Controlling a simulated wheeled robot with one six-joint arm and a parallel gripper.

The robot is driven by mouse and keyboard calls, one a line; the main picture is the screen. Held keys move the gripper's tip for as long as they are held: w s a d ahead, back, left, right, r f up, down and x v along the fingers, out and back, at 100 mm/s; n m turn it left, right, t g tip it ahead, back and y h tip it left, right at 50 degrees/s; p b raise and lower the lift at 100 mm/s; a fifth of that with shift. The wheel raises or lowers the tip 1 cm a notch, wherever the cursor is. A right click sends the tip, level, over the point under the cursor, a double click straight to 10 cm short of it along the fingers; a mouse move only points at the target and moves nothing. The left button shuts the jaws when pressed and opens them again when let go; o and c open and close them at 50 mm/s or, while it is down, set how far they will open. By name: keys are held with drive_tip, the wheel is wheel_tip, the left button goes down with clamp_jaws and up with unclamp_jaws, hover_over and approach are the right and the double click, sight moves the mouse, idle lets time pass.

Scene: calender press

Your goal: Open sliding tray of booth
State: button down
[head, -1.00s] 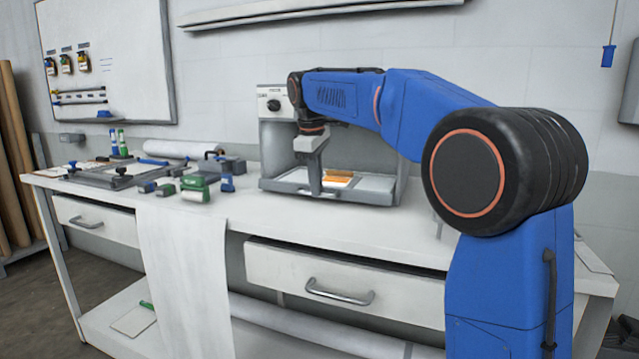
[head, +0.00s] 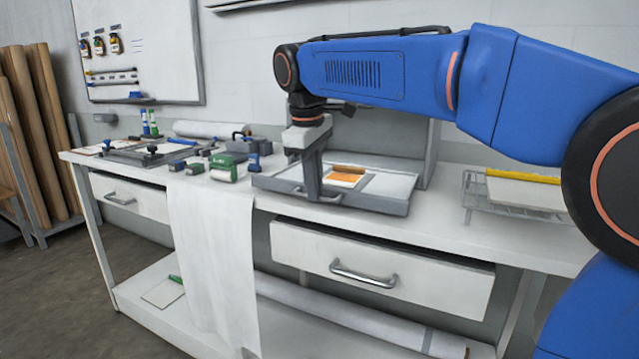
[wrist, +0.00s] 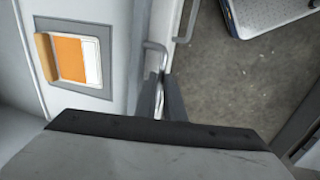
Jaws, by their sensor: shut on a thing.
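The booth (head: 433,150) is a grey box at the back of the bench, largely hidden behind my arm. Its sliding tray (head: 390,187) stands out in front of it, over the bench top. An orange and white piece (head: 343,180) lies on the tray with a brown bar along one edge. My gripper (head: 312,197) points down at the tray's front edge. In the wrist view my gripper (wrist: 160,95) is shut on the metal handle (wrist: 156,60) beside the tray (wrist: 120,45). The orange piece (wrist: 70,60) lies left of the fingers.
A white drawer (head: 440,287) with a metal handle is below the bench top, in front of the tray. A wire rack (head: 490,200) with a yellow-edged board stands to the right. Green and blue small tools (head: 225,168) lie to the left.

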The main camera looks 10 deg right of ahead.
idle(0.3)
drive_tip(key=c, duration=1.8)
unclamp_jaws()
drive_tip(key=shift+c, duration=0.2)
wheel_tip(320, 180, up, 17)
drive_tip(key=s+a, duration=0.2)
drive_tip(key=shift+s, duration=0.3)
drive_tip(key=s+d+f+m+t+y, duration=0.1)
drive_tip(key=s+d+f+m, duration=0.2)
drive_tip(key=s+d+f, duration=0.35)
drive_tip(key=s+d+f+m, duration=0.2)
drive_tip(key=s+d+f, duration=0.2)
drive_tip(key=d+f, duration=0.45)
drive_tip(key=s+d+f+m, duration=0.1)
drive_tip(key=s+f+m, duration=0.1)
drive_tip(key=s+f, duration=0.3)
drive_tip(key=s+d+f+m+t, duration=0.1)
drive_tip(key=s+f, duration=0.3)
drive_tip(key=f, duration=0.8)
drive_tip(key=s+d+f+m+t, duration=0.1)
drive_tip(key=s+d+f+m, duration=0.2)
drive_tip(key=s+f, duration=0.2)
wheel_tip(320, 180, down, 4)
drive_tip(key=shift+s+d+r, duration=0.15)
drive_tip(key=shift+s+r, duration=0.1)
drive_tip(key=shift+s, duration=0.05)
